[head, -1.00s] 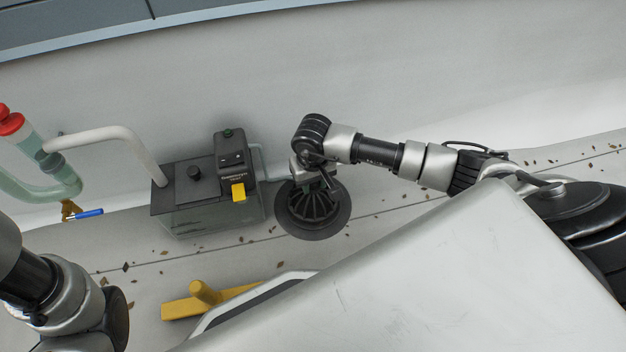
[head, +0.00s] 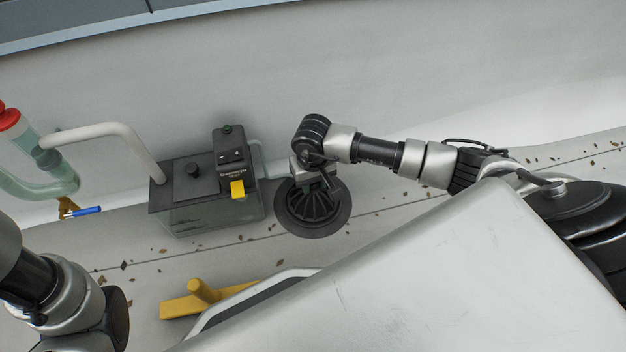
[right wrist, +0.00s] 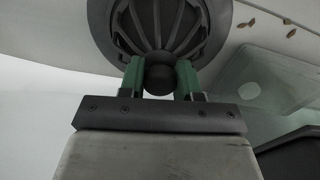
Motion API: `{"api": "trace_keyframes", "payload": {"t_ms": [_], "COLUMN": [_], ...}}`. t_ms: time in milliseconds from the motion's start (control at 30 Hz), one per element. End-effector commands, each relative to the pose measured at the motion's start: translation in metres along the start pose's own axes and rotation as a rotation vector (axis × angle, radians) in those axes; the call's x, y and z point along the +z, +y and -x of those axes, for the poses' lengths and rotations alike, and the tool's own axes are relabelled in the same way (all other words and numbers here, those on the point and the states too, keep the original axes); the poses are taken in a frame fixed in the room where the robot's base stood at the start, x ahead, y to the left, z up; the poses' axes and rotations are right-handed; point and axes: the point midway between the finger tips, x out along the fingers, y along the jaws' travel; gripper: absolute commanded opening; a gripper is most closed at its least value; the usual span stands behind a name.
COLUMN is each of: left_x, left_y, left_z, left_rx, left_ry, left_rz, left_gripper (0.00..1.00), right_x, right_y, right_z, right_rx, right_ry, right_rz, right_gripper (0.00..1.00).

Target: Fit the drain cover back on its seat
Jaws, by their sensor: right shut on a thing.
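The drain cover (head: 312,212) is a dark round ribbed dome with a wide flange, in the middle of the head view. In the right wrist view the drain cover (right wrist: 160,25) fills the top middle. My right gripper (right wrist: 160,78) has its green-padded fingers on either side of the cover's dark round knob and is shut on it. In the head view my right gripper (head: 318,180) is above the cover, partly hidden by its own wrist. The seat is not visible; I cannot tell whether it lies under the cover. My left arm shows at the lower left, its fingers out of sight.
A tank with a dark lid and pump (head: 208,195) stands just left of the cover. A white pipe (head: 105,132) and green hose (head: 45,185) lie farther left, with a blue-handled valve (head: 85,212). A yellow handled tool (head: 200,300) lies in front. Leaves dot the floor.

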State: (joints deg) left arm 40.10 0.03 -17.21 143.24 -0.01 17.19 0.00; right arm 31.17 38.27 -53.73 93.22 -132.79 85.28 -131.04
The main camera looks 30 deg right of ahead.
Motion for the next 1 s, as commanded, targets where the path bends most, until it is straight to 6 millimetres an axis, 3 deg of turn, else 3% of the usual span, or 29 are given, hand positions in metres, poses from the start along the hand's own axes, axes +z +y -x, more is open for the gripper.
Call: {"api": "trace_keyframes", "payload": {"t_ms": [433, 467, 500, 633, 867, 1000], "left_x": [-0.0016, -0.0015, -0.0014, -0.0015, -0.0015, -0.0015], "left_y": [0.0009, 0.0009, 0.0008, 0.0008, 0.0008, 0.0008], "left_z": [0.0045, 0.0044, 0.004, 0.004, 0.004, 0.004], "left_rx": [0.0, 0.0, 0.0, 0.0, 0.0, 0.0], "left_ry": [0.0, 0.0, 0.0, 0.0, 0.0, 0.0], "left_rz": [0.0, 0.0, 0.0, 0.0, 0.0, 0.0], "left_gripper": [0.58, 0.58, 0.58, 0.58, 0.58, 0.58], "right_x": [-0.0004, -0.0004, -0.0004, -0.0003, 0.0, 0.0], "right_y": [0.0001, 0.0, 0.0, 0.0001, 0.0002, 0.0001], "right_z": [-0.0056, -0.0055, -0.0051, -0.0051, -0.0056, -0.0056], "right_rx": [0.0, -0.001, -0.001, 0.0, 0.0, 0.0], "right_ry": [0.001, 0.001, 0.001, 0.001, 0.0, 0.0], "right_rz": [0.0, 0.0, 0.0, 0.0, 0.0, 0.0], "right_gripper": [0.0, 0.35, 0.41, 0.61, 0.66, 0.87]}}
